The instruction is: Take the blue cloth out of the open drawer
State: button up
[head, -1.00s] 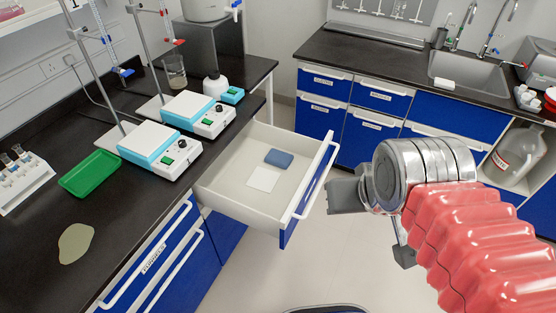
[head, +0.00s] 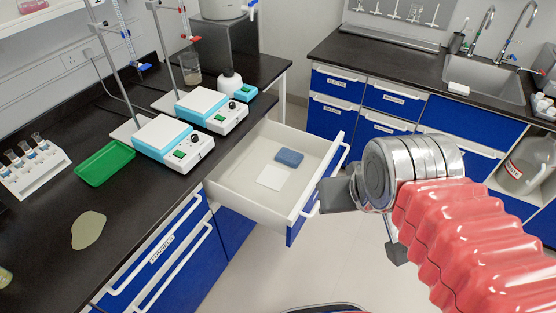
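The open drawer (head: 238,194) sticks out from the left bench, with a white inside and a blue front. The blue cloth (head: 289,157) lies folded on the drawer floor, toward the back right. A white flat piece (head: 271,178) lies just in front of it. My gripper (head: 335,195) is at the right of the drawer front, near the drawer's white handle, outside the drawer and apart from the cloth.
On the left bench stand two hotplates (head: 174,138) with stands, a green tray (head: 105,163) and a tube rack (head: 36,168). A spill (head: 88,229) lies near the bench edge. A sink bench (head: 420,75) is behind. Floor (head: 262,262) is free in front of the drawer.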

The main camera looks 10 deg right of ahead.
aim_at(287, 156)
jog(key=u, duration=4.2)
jog(key=k, duration=1.2)
jog(key=u, duration=0.05)
